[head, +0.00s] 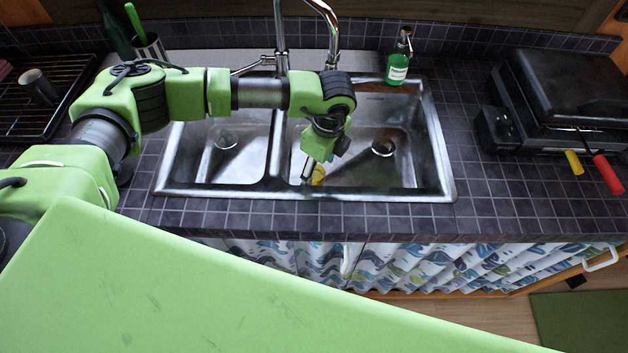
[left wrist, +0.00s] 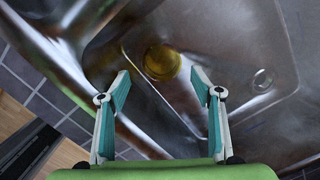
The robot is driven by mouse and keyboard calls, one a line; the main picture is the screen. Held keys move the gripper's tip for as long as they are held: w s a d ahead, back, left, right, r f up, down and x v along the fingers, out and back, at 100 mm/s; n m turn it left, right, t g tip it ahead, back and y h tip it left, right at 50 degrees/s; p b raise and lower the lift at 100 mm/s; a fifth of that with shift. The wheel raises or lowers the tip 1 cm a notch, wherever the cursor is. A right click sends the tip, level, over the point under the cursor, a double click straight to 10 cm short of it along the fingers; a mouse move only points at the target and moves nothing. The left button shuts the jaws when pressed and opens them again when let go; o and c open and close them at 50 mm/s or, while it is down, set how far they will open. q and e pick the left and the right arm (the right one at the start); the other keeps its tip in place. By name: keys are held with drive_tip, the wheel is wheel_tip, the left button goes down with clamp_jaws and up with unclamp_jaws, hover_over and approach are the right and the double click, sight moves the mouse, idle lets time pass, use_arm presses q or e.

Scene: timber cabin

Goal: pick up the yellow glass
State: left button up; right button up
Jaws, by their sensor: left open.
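The yellow glass (head: 318,175) stands in the right basin of the steel sink (head: 437,165), near its front left corner. In the head view it is partly hidden by my left gripper (head: 307,172). In the left wrist view the yellow glass (left wrist: 161,62) shows from above as a round amber shape. It lies just beyond the two fingertips of my left gripper (left wrist: 160,82), between their lines. The fingers are spread apart with nothing between them. My right gripper is in neither view.
A chrome tap (head: 329,35) rises behind the basins, close to my left arm. A green soap bottle (head: 398,62) stands behind the sink. A black grill (head: 565,95) is on the right counter, a dark rack (head: 35,118) on the left. The divider (head: 275,150) separates the basins.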

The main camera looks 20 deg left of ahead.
sight(314, 175)
use_arm(q)
drive_tip(key=shift+f, duration=0.3)
drive_tip(key=shift+w+a+f+p, duration=0.15)
drive_tip(key=shift+a+f+p, duration=0.05)
drive_tip(key=shift+f+p, duration=0.25)
drive_tip(key=shift+w+a+f+p, duration=0.1)
drive_tip(key=shift+a+f+p, duration=0.1)
drive_tip(key=shift+f+p, duration=0.2)
drive_tip(key=shift+a+f+p, duration=0.25)
drive_tip(key=shift+f+p, duration=0.05)
drive_tip(key=shift+f, duration=0.8)
drive_tip(key=shift+w+f, duration=0.1)
drive_tip(key=shift+f, duration=0.4)
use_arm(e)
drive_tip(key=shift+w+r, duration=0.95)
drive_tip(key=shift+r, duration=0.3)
use_arm(q)
drive_tip(key=shift+c, duration=0.3)
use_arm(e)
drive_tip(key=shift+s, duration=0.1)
use_arm(q)
drive_tip(key=c, duration=1.2)
